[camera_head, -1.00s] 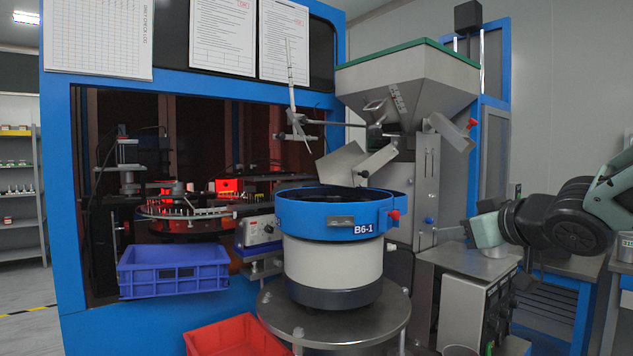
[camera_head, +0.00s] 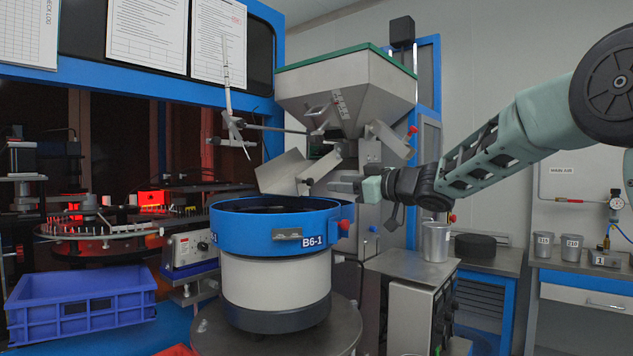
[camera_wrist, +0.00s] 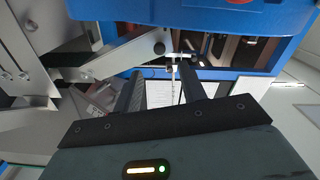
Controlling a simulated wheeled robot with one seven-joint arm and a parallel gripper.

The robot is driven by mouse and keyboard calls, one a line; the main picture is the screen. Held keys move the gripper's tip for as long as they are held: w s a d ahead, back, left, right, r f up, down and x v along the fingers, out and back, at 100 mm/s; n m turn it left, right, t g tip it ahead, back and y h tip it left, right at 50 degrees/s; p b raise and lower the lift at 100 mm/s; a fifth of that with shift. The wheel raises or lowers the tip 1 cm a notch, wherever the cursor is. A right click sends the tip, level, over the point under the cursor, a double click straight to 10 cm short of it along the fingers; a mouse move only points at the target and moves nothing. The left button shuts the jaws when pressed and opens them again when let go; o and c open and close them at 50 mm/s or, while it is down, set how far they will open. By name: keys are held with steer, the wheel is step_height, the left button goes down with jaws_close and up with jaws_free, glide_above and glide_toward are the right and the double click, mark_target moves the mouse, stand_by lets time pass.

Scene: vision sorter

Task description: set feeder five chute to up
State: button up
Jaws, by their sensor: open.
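A bent metal chute (camera_head: 288,172) hangs under the green-rimmed hopper (camera_head: 345,95), its tilted plate above the rim of the blue-banded bowl (camera_head: 262,228). The bowl is marked B6-1; I see no label reading five. My gripper (camera_head: 338,184) points left at the end of the outstretched arm, above the bowl's right rim and just right of the chute. In the wrist view the two dark fingers (camera_wrist: 163,88) are apart with nothing between them. A pivoted metal bar (camera_wrist: 120,60) lies beyond them, and the blue bowl rim (camera_wrist: 200,14) fills the top.
A second small metal flap (camera_head: 390,140) sits on the hopper's right side. A thin rod stand (camera_head: 228,95) rises behind the bowl. A blue crate (camera_head: 82,305) stands at lower left.

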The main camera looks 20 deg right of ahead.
mark_target(312, 181)
steer(key=p+x, duration=0.1)
steer(key=x, duration=0.7)
steer(key=shift+w, duration=0.1)
jaws_close()
